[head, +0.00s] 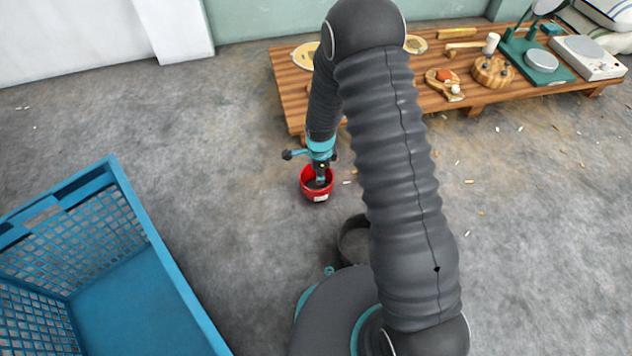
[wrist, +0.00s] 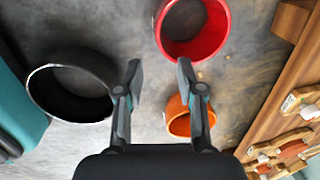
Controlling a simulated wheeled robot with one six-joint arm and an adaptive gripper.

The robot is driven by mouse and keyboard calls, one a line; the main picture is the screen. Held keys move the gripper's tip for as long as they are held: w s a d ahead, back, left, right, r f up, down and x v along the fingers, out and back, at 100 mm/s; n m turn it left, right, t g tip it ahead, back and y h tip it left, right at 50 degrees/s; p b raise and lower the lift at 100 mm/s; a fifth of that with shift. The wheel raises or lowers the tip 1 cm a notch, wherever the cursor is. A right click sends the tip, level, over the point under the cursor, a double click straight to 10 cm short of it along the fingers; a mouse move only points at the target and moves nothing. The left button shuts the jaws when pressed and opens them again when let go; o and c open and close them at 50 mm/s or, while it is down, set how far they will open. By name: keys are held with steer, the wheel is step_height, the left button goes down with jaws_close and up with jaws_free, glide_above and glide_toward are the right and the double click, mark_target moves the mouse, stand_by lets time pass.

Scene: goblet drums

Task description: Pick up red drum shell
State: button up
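The red drum shell (head: 307,190) stands on the floor in front of the low wooden table in the head view. It is an open ring with a small white label. In the wrist view the red drum shell (wrist: 214,38) is at the top, partly cut off by the frame edge. My gripper (wrist: 159,70) is open, with nothing between its fingers, which point toward the floor between the shells. In the head view my gripper (head: 320,168) overlaps the red shell; its height above it is hard to tell.
A black shell (wrist: 85,112) is left of the fingers and an orange shell (wrist: 176,122) lies to the right. The wooden table (head: 297,110) holds several parts and tools. A blue crate (head: 150,290) is at the left. Open floor lies between.

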glide_toward(317, 202)
steer(key=shift+m, duration=0.3)
steer(key=shift+w+f+b, duration=0.15)
steer(key=shift+f+b, duration=0.05)
steer(key=shift+f, duration=0.8)
steer(key=shift+w+f+b, duration=0.15)
steer(key=shift+f+b, duration=0.1)
steer(key=shift+f, duration=0.7)
steer(key=shift+w+f+b, duration=0.2)
steer(key=shift+f, duration=0.8)
jaws_close()
